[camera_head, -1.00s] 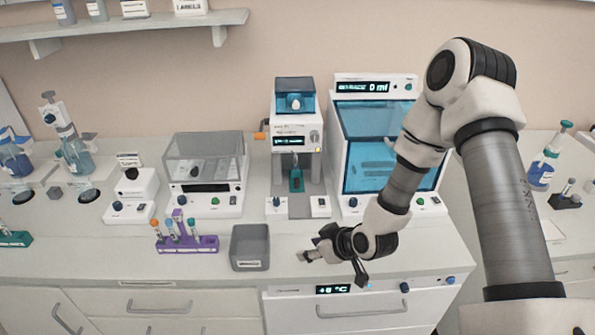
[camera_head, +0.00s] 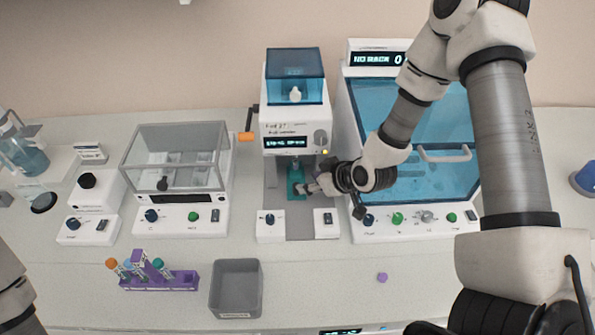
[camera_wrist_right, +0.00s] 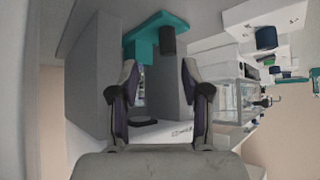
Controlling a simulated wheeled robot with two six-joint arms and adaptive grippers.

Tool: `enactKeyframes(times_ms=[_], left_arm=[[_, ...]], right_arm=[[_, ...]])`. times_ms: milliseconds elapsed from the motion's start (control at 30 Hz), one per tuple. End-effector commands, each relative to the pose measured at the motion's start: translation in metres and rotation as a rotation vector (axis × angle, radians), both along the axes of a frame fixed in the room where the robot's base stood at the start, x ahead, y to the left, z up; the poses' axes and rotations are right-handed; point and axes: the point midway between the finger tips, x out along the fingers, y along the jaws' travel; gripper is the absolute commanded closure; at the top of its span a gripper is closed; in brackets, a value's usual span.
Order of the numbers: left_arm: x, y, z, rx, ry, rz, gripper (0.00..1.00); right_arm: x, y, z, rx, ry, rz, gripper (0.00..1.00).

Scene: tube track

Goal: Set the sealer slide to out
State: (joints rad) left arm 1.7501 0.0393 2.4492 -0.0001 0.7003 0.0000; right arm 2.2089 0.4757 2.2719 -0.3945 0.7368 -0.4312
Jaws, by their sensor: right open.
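The sealer (camera_head: 290,128) is the white machine with a blue clear top at the middle of the counter. Its teal slide (camera_head: 295,180) sits in the bay under the machine's head. My right gripper (camera_head: 310,187) reaches into the bay from the right, close beside the slide. In the right wrist view the gripper (camera_wrist_right: 158,80) is open, with nothing between its fingers. The teal slide (camera_wrist_right: 150,28) and a dark knob (camera_wrist_right: 167,41) lie just beyond the fingertips. I cannot tell whether a finger touches them. My left gripper is out of view.
A blue-windowed cabinet (camera_head: 365,95) stands close on the sealer's right, beside my arm. A clear-lidded machine (camera_head: 180,160) is on the left. A grey bin (camera_head: 236,288), a purple tube rack (camera_head: 170,280) and a small purple piece (camera_head: 382,277) lie in front.

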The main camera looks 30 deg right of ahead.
Motion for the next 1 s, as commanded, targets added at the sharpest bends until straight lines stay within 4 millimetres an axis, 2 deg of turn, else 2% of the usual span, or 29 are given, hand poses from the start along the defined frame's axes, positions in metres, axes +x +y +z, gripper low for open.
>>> enactKeyframes(times_ms=[400, 667, 733, 800, 833, 1000], left_arm=[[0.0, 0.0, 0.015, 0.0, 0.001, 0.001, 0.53], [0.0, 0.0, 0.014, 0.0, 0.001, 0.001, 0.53], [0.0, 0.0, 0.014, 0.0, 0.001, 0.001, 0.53], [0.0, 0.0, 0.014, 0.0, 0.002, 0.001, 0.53], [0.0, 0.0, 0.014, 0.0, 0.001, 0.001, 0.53], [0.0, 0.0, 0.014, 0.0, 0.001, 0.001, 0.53]], right_arm=[[0.045, 0.017, -0.047, -0.002, 0.0, 0.004, 0.53], [0.047, 0.018, -0.051, 0.001, 0.0, 0.002, 0.53], [0.047, 0.018, -0.051, 0.001, -0.001, 0.002, 0.71], [0.047, 0.018, -0.051, 0.0, -0.001, 0.001, 0.95], [0.047, 0.018, -0.051, 0.001, -0.001, 0.002, 1.0], [0.047, 0.018, -0.051, 0.0, 0.001, 0.003, 1.0]])
